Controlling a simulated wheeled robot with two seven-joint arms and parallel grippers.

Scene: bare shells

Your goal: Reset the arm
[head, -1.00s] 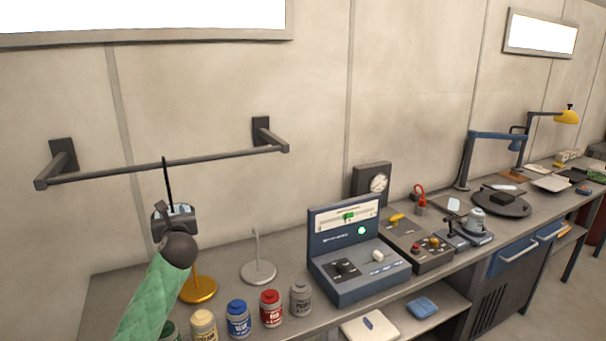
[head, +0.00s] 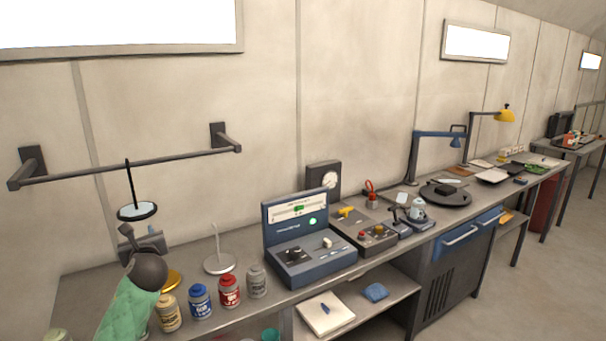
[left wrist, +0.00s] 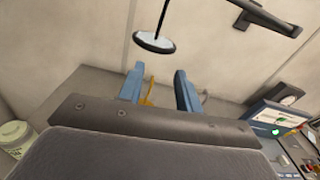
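My left gripper (head: 142,240) is at the lower left of the head view, at the end of my green-sleeved arm. In the left wrist view its two blue fingers (left wrist: 158,76) stand apart with nothing held between them. A pale disc with a dark rim (head: 137,211) hangs by a thin black rod from the wall rail, just above the gripper and apart from it. The disc also shows beyond the fingertips in the left wrist view (left wrist: 153,42). My right gripper is in neither view.
The grey wall rail (head: 90,172) juts out above the bench. Below are a gold stand (head: 171,279), a silver stand (head: 219,263), several paint jars such as the red one (head: 229,291), and a blue console (head: 310,262).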

